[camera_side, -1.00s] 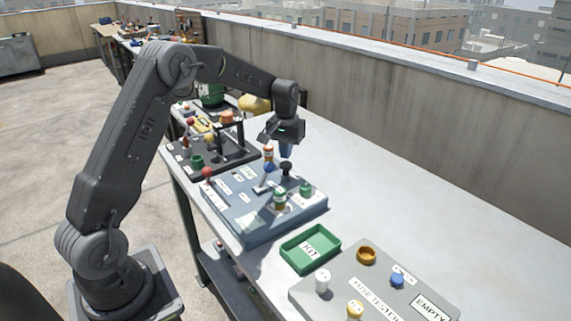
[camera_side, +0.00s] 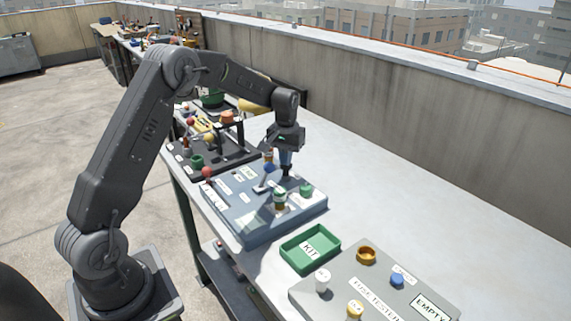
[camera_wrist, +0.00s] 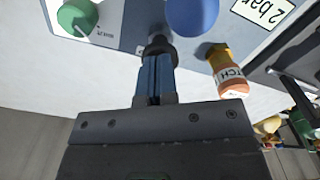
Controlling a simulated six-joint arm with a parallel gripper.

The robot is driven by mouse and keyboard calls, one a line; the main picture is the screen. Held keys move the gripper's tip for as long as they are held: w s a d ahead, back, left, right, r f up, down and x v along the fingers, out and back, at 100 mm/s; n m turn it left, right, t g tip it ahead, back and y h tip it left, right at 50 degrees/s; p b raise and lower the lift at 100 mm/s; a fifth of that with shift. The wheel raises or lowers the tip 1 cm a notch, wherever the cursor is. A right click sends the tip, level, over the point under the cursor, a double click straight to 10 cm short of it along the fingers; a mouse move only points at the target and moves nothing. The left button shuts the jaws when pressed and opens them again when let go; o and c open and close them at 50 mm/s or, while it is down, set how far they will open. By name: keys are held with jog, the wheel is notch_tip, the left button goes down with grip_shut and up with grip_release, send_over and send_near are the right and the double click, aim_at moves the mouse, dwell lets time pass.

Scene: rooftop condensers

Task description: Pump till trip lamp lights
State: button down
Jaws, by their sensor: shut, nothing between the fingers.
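The blue-grey panel box (camera_side: 245,215) sits on the bench with several fittings. A black knob (camera_side: 286,169), seemingly the pump's, stands near its back edge; it shows in the wrist view too (camera_wrist: 158,44). My gripper (camera_side: 287,163) is shut and empty, pointing down, its fingertips at the knob's top; in the wrist view the fingers (camera_wrist: 153,62) overlap the knob. Contact is hard to tell. A green knob (camera_side: 306,189) and a blue round part (camera_side: 269,168) are beside it. I cannot tell which part is the trip lamp, or whether one is lit.
An orange-and-white labelled bottle (camera_wrist: 229,75) stands close right of my fingers in the wrist view. A "2 bar" label (camera_wrist: 263,10) is beyond. A green kit tray (camera_side: 296,265) and grey fuse tester (camera_side: 335,300) lie nearer. The bench's right side (camera_side: 400,190) is clear.

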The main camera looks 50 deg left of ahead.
jog(key=shift+f, duration=1.05)
jog(key=shift+r, duration=2.2)
jog(key=shift+f, duration=0.3)
jog(key=shift+f, duration=0.75)
jog(key=shift+f, duration=0.35)
jog(key=shift+r, duration=1.35)
